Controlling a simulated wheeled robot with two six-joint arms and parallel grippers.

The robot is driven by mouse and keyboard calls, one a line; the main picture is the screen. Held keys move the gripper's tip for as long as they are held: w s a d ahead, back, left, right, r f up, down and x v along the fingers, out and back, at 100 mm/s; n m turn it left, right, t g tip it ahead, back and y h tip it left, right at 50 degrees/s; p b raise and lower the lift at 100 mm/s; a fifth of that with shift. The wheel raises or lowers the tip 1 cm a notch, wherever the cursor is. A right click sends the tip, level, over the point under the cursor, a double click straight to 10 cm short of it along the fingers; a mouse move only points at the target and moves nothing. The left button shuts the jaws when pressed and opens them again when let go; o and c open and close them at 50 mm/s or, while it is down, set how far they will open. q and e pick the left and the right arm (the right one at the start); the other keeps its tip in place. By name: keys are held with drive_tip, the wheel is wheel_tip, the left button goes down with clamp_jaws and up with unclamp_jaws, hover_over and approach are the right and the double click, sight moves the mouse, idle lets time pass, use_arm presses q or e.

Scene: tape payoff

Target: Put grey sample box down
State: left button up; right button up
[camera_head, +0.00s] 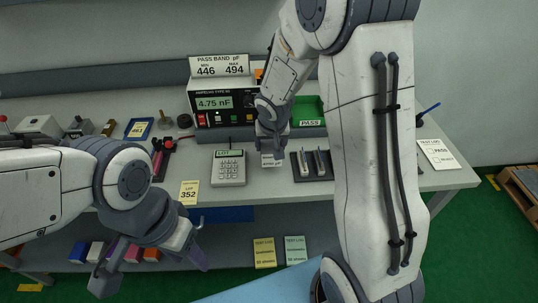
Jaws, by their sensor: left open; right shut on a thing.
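My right gripper (271,146) points down over the bench, in front of the meter. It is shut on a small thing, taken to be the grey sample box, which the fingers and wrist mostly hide. A small pale label (272,160) shows just below the fingertips; I cannot tell whether it is on the box or on the bench. My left gripper (150,270) is open and empty, low at the left in front of the bench.
The meter (213,103) reads 4.75 nF under a PASS BAND sign (219,66). A green PASS tray (309,123) stands right of the gripper. A calculator (228,168), a dark holder (314,173) and a LOT 352 card (189,193) are nearby. Bare bench (262,190) lies in front.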

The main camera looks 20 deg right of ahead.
drive_tip(key=shift+w+a+f, duration=0.1)
drive_tip(key=shift+w+f, duration=0.1)
drive_tip(key=shift+w, duration=0.1)
wheel_tip(320, 180, down, 4)
drive_tip(key=b, duration=0.2)
drive_tip(key=shift+f+b, duration=0.1)
drive_tip(key=shift+b, duration=0.2)
drive_tip(key=shift+f, duration=0.15)
drive_tip(key=o, duration=1.4)
